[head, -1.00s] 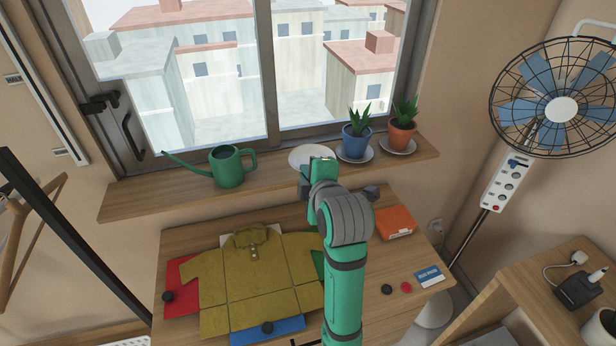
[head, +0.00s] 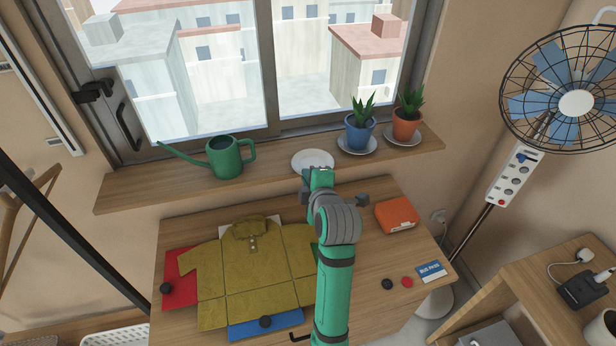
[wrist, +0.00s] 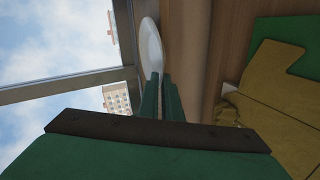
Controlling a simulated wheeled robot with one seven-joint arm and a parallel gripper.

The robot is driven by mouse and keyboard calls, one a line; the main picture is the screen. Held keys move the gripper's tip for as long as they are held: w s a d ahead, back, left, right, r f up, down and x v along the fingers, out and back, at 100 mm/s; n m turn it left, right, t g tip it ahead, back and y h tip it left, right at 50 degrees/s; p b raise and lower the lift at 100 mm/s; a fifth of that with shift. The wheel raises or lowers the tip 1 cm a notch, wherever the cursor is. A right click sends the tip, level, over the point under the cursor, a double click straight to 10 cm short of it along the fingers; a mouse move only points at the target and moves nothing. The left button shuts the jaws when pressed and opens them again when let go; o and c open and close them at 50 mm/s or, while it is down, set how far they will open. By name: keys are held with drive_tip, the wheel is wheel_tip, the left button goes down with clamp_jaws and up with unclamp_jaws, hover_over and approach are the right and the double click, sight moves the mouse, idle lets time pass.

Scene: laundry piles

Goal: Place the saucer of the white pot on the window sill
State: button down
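The white saucer (head: 313,160) is at the window sill (head: 275,177), left of the blue pot. My gripper (head: 320,172) reaches it from the front, at its near rim. In the wrist view the saucer (wrist: 152,45) shows nearly edge-on, its rim running in between the two close green fingertips (wrist: 162,82). The gripper looks shut on that rim. I cannot tell whether the saucer's underside touches the sill. A white pot (head: 602,328) is partly visible at the lower right edge, on the wooden shelf.
A green watering can (head: 226,158) stands on the sill's left; a blue pot (head: 360,133) and an orange pot (head: 407,125) stand on saucers at right. Below, a table holds a mustard shirt (head: 255,270) and an orange box (head: 397,215). A fan (head: 575,103) stands at right.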

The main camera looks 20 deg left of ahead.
drive_tip(key=c, duration=2)
unclamp_jaws()
